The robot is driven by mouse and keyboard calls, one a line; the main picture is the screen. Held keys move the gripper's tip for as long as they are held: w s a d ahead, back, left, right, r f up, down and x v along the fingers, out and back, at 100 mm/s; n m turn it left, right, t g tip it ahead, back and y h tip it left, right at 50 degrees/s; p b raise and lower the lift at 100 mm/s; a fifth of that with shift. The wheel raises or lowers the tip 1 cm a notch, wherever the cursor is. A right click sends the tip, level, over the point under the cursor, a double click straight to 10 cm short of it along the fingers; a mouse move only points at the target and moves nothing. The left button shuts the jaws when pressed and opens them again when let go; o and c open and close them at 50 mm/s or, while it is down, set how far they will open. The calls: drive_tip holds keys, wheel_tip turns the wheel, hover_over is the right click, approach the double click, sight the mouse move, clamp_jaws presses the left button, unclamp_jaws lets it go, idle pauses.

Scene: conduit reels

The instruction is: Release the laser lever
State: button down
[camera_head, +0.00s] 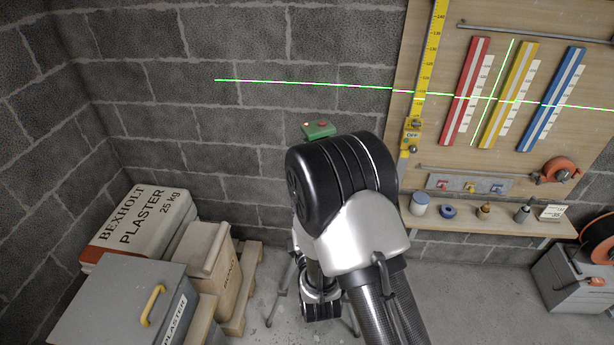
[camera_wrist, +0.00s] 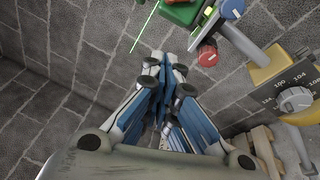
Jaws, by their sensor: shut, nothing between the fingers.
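The green laser body (camera_head: 318,130) shows above my arm in the head view, in front of the block wall. In the wrist view the laser body (camera_wrist: 182,10) is cut off by the top edge. Close by it are a red knob (camera_wrist: 208,55) and a blue knob (camera_wrist: 232,8); I cannot tell which is the laser lever. My gripper (camera_wrist: 166,60) is shut and empty, its fingertips just left of the red knob in the picture and seemingly apart from it.
A yellow mount (camera_wrist: 275,68) with a dial is right of the gripper. Green laser lines cross the wall and the tool board (camera_head: 460,25) with coloured bars.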

drive_tip(key=w+d+r+b, duration=0.1)
drive_tip(key=w, duration=1)
drive_tip(key=shift+w+r, duration=0.15)
drive_tip(key=shift+r, duration=0.2)
